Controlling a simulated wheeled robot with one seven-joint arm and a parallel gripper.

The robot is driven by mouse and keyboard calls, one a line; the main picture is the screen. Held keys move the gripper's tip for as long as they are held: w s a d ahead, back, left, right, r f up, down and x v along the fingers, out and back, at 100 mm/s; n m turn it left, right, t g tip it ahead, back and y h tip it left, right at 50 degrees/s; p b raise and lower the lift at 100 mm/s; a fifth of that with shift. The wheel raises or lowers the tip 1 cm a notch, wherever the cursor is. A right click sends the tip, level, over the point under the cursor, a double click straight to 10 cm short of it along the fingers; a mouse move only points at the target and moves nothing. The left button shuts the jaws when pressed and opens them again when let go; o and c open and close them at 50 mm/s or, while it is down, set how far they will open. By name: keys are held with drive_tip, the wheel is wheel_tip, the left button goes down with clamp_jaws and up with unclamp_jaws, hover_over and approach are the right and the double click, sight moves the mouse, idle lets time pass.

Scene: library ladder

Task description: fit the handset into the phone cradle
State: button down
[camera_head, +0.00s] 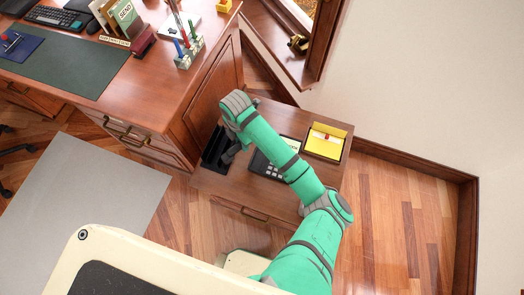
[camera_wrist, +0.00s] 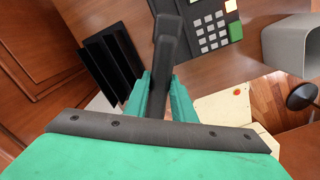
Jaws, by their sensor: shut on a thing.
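The dark handset (camera_wrist: 172,40) is between the two teal fingers of my gripper (camera_wrist: 161,92) in the wrist view. My gripper is shut on it, and its long body points away toward the top edge. The dark desk phone (camera_wrist: 204,10) with its pale keypad lies just right of the handset. In the head view the phone (camera_head: 262,166) sits on the small wooden side table (camera_head: 214,183), partly covered by my arm. My gripper is mostly hidden under the wrist there. I cannot make out the cradle or whether the handset touches anything.
A black slotted rack (camera_wrist: 108,62) stands left of the handset; it also shows in the head view (camera_head: 212,150). A yellow tray (camera_head: 326,142) lies at the table's right. The large desk (camera_head: 150,90) adjoins on the left. Open floor (camera_head: 395,230) is at the right.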

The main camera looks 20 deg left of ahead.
sight(231, 147)
drive_tip(key=s+a+n, duration=0.1)
drive_tip(key=n, duration=0.1)
drive_tip(key=s+a+n, duration=0.1)
drive_tip(key=a+n, duration=0.1)
drive_tip(key=shift+s+a+r+n, duration=0.2)
drive_tip(key=shift+s+a+n, duration=0.05)
drive_tip(key=shift+s+n, duration=0.15)
drive_tip(key=shift+s+a+n, duration=0.1)
drive_tip(key=shift+s+n, duration=0.15)
drive_tip(key=shift+n, duration=0.35)
drive_tip(key=shift+w+f, duration=0.1)
drive_tip(key=shift+w, duration=0.05)
drive_tip(key=w+d+f, duration=0.8)
drive_tip(key=d+f, duration=0.1)
drive_tip(key=shift+w+d, duration=0.25)
drive_tip(key=shift+w, duration=0.1)
drive_tip(key=shift+w+d+f, duration=0.15)
drive_tip(key=shift+w+f, duration=0.05)
drive_tip(key=shift+f, duration=1.65)
drive_tip(key=c, duration=1.7)
unclamp_jaws()
drive_tip(key=shift+o, duration=1.1)
drive_tip(key=shift+s, duration=0.1)
